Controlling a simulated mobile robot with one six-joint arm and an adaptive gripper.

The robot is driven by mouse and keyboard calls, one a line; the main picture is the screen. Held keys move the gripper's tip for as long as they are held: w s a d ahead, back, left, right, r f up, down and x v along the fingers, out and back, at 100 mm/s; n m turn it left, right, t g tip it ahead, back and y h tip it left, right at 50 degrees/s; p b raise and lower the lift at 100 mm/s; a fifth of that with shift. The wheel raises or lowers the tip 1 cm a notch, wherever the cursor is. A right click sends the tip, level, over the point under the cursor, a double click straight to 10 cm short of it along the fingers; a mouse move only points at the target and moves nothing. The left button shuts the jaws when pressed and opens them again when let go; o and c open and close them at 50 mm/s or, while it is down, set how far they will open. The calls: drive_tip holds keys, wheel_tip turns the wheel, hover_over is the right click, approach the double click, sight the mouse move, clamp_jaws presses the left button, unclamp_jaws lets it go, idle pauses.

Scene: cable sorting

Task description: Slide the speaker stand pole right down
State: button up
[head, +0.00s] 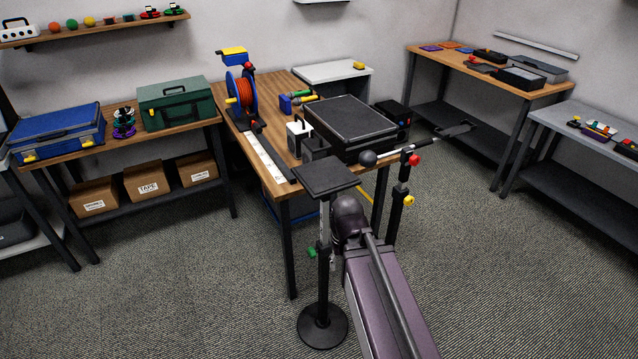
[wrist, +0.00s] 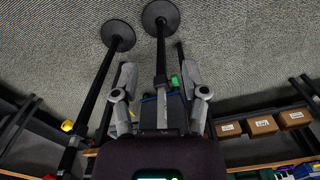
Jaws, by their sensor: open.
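The speaker stand has a flat black top plate (head: 325,178), a pale inner pole (head: 325,222), a black outer tube (head: 323,280) and a round base on the floor. A length of the inner pole shows below the plate. A green knob (head: 311,253) sits at the side of the tube's upper end. In the wrist view the tube (wrist: 161,55) runs between the fingers of my gripper (wrist: 161,98), with the green knob (wrist: 176,81) beside it. The fingers are open, one on each side of the stand. Contact cannot be told.
A second stand (head: 397,205) with yellow and red knobs and a long boom is close on the right. The wooden table (head: 282,197) behind holds a black case (head: 350,125) and an orange cable reel (head: 243,92). Carpet is clear at the left front.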

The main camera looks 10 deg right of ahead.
drive_tip(key=shift+d, duration=0.15)
drive_tip(key=o, duration=0.3)
drive_tip(key=w+f+n+t+h+b, duration=0.1)
drive_tip(key=w+f+n+h+b, duration=0.2)
drive_tip(key=w+n+h+b, duration=0.85)
drive_tip(key=w+a+r+n+t+h+b, duration=0.1)
drive_tip(key=w+a+r+n+h, duration=0.1)
drive_tip(key=w+a+n, duration=0.1)
drive_tip(key=w+a+r+n+t+h+b, duration=0.1)
drive_tip(key=w+a+r+n, duration=0.1)
drive_tip(key=w+a, duration=0.3)
drive_tip(key=w+a+r+n+t+h+b, duration=0.2)
drive_tip(key=w+a+n, duration=0.3)
drive_tip(key=shift+a+r+h, duration=0.1)
drive_tip(key=shift+h, duration=0.25)
drive_tip(key=shift+w, duration=0.1)
